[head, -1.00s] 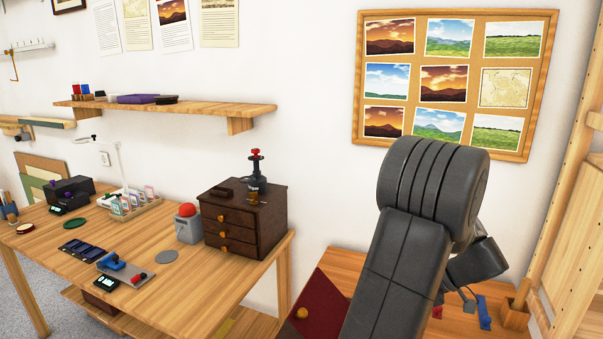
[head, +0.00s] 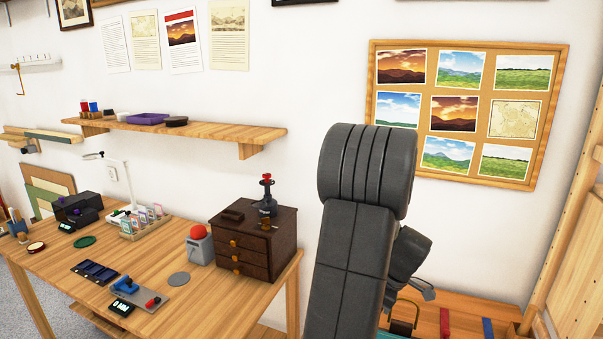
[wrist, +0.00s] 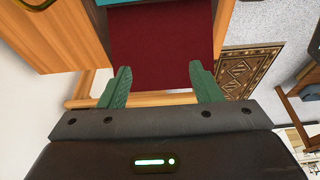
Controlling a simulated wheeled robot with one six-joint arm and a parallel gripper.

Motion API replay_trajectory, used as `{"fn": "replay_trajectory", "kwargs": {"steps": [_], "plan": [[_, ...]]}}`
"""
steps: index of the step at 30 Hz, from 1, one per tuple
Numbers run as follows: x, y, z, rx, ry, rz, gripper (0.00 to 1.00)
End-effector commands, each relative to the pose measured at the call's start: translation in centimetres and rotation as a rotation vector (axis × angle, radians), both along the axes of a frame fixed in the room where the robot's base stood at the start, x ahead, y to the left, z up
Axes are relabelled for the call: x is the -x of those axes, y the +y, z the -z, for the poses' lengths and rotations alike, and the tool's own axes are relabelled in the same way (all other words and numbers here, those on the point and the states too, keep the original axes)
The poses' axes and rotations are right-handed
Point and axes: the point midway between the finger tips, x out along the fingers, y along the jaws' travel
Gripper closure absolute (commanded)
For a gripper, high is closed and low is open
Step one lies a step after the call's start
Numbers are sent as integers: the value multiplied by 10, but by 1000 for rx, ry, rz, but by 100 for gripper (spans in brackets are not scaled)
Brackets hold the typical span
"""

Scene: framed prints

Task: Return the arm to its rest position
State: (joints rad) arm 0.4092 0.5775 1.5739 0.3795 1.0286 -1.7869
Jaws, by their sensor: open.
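My arm rises in the lower middle of the head view, its dark links folded in front of the wall. In that view my gripper is mostly hidden behind the arm. In the wrist view my gripper (wrist: 157,88) is open, with its two green fingers wide apart. Nothing is between the fingertips. A dark red surface (wrist: 160,40) lies beyond them, beside a wooden edge.
A wooden workbench (head: 190,290) with a drawer cabinet (head: 250,240) stands at the left. A wall shelf (head: 200,130) hangs above it. A corkboard of prints (head: 465,115) hangs behind my arm. A lower wooden surface (head: 470,312) is at the right. A patterned rug (wrist: 250,72) lies on the floor.

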Motion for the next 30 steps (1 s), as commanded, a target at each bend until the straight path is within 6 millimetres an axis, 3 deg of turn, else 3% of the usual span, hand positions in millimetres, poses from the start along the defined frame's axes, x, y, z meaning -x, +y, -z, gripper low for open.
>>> {"fn": "replay_trajectory", "kwargs": {"steps": [15, 30], "plan": [[-15, 39, 6, 225, 93, -6, 42], [-19, 49, 11, 302, 125, -1, 42]]}}
